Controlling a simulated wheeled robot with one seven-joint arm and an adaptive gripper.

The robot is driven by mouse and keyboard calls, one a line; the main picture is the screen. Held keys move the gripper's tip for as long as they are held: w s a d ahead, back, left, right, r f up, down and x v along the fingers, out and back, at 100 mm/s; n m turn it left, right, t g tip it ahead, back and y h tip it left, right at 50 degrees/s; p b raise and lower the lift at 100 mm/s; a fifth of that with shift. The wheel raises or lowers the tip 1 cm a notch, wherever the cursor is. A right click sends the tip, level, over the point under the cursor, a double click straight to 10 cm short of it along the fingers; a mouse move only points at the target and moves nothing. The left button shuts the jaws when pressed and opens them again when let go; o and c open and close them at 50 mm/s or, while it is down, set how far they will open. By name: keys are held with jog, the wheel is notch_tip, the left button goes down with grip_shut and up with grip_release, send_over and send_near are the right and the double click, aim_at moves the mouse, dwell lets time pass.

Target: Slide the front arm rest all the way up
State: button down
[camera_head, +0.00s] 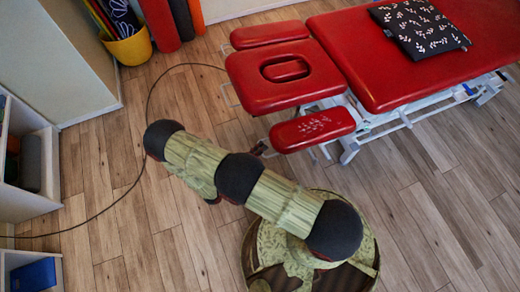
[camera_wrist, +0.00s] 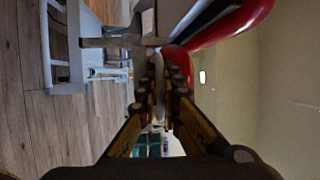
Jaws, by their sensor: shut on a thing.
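The front arm rest (camera_head: 312,130) is a red padded piece at the near side of the red treatment table's head end. It sits apart from the face-hole headrest (camera_head: 285,76), at a slight tilt in the picture. My gripper (camera_head: 262,148) is at its left end. In the wrist view my gripper (camera_wrist: 160,88) is closed around a thin greyish part below the red pad (camera_wrist: 178,60), seemingly the arm rest's support. The exact contact is dark and partly hidden by the fingers.
The far arm rest (camera_head: 269,34) lies beyond the headrest. A dark patterned cushion (camera_head: 419,27) lies on the table (camera_head: 370,75). A yellow bucket (camera_head: 130,47) and rolled mats stand at the back left. A black cable crosses the open wood floor (camera_head: 110,190). Shelves are at left.

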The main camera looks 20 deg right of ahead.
notch_tip(320, 180, up, 11)
jog(key=d+p, duration=0.1)
jog(key=p, duration=0.4)
jog(key=shift+f+p, duration=0.2)
jog(key=shift+p, duration=0.15)
jog(key=shift+w, duration=0.1)
jog(key=c, duration=2.2)
grip_release()
jog(key=shift+o, duration=1.2)
jog(key=shift+f, duration=0.1)
jog(key=r+v, duration=0.1)
jog(key=v, duration=1.1)
jog(key=shift+f, duration=0.45)
